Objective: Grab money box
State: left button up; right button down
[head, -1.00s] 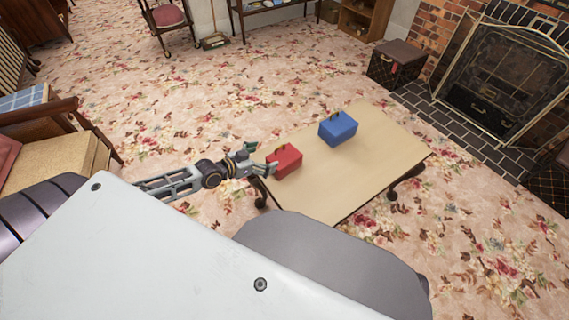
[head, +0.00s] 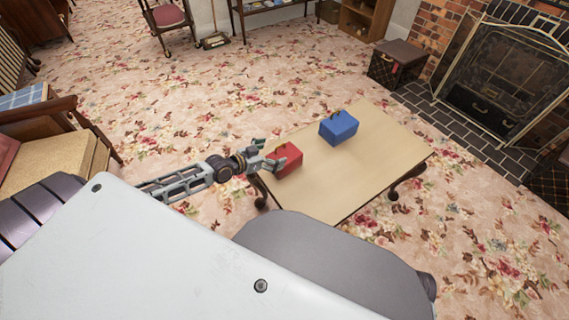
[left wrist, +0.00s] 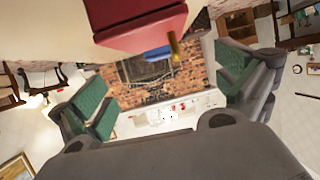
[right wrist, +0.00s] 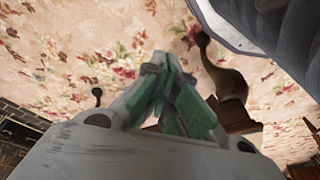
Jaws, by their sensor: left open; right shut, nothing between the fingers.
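A red box (head: 289,159) with a small handle stands on the left end of the light wooden table (head: 375,165). A blue box (head: 338,127) of similar shape stands behind it to the right, and both look like money boxes. My left gripper (head: 271,154) is open at the left side of the red box and covers part of it. In the left wrist view the red box (left wrist: 140,30) shows upside down, above and between the open green-padded fingers (left wrist: 165,95). My right gripper (right wrist: 172,95) is shut and empty in the right wrist view, over the carpet.
The table's right part is clear. A brick fireplace with a metal screen (head: 505,80) and a dark chest (head: 397,64) stand at the back right. An armchair (head: 60,150) stands at the left. Open floral carpet lies behind the table.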

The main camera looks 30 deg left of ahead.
aim_at(282, 156)
pick_arm(q)
jog(key=shift+w+d+f, duration=0.15)
jog(key=shift+w, duration=0.2)
jog(key=shift+b+x, duration=0.4)
jog(key=shift+x, duration=0.5)
jog(key=shift+w+d+f, duration=0.1)
jog(key=shift+w+f, duration=0.05)
jog(key=shift+w, duration=0.1)
jog(key=shift+w+d+f, duration=0.2)
jog(key=shift+w+d, duration=0.1)
jog(key=shift+w, duration=0.25)
pick_arm(e)
jog(key=shift+w+a+r, duration=0.1)
jog(key=shift+a+r, duration=0.1)
jog(key=shift+r, duration=0.95)
pick_arm(q)
jog(key=shift+w+b, duration=0.1)
jog(key=shift+b, duration=0.2)
pick_arm(e)
jog(key=shift+f, duration=0.2)
